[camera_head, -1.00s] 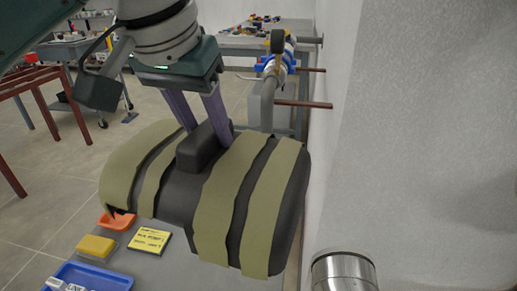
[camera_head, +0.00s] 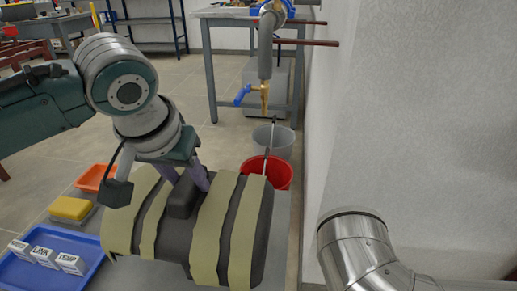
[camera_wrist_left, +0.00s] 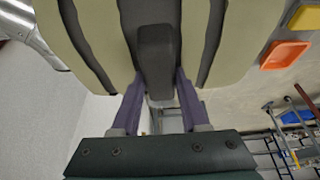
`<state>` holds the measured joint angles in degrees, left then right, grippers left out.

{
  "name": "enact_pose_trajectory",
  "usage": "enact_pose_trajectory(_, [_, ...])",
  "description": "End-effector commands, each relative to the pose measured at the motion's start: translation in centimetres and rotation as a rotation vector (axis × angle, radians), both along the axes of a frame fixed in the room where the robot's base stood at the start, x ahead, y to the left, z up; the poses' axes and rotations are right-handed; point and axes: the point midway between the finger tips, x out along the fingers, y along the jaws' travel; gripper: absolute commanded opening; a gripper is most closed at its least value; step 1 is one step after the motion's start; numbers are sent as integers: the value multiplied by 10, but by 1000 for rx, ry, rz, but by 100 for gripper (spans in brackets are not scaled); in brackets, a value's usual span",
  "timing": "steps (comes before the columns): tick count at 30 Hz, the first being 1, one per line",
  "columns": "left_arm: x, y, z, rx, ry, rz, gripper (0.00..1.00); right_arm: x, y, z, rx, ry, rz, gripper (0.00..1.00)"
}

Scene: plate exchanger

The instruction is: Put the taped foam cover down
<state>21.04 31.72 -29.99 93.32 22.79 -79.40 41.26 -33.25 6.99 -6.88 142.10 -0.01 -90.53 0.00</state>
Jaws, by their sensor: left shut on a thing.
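The taped foam cover (camera_head: 222,230) is a dark grey half-cylinder shell with several tan tape bands and a block handle on top. My left gripper (camera_head: 187,190) is shut on that handle, fingers on both sides of it. In the left wrist view the cover (camera_wrist_left: 85,35) fills the top, with the handle between the purple fingers of my gripper (camera_wrist_left: 157,90). The cover is low over the grey bench top; I cannot tell whether it touches. My right gripper is not in view.
A blue tray (camera_head: 88,279) with white labelled boxes, a yellow sponge (camera_head: 71,208) and an orange tray (camera_head: 95,178) lie left of the cover. Red (camera_head: 266,172) and grey (camera_head: 273,140) buckets stand beyond. A silver insulated pipe (camera_head: 362,255) and wall are at right.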

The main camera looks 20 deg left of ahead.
Motion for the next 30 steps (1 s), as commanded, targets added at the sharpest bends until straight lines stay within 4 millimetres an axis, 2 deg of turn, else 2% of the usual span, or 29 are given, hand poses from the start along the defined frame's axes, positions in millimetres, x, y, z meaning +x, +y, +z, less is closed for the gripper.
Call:
enact_pose_trajectory(1, [0, 0, -11, 0, 0, 0, 0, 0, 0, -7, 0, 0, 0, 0])
enact_pose_trajectory(8, [0, 0, -28, 1, -1, 0, 0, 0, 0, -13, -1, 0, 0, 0])
enact_pose_trajectory(15, [0, 0, -63, 0, -1, 0, 0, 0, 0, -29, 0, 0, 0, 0])
enact_pose_trajectory(26, [0, 0, -65, 0, -2, 0, 0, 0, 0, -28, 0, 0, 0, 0])
enact_pose_trajectory(27, [0, 0, -65, 0, -1, 0, 46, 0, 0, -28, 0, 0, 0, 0])
enact_pose_trajectory(30, [0, 0, -65, 0, -1, 0, 58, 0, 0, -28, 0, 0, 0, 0])
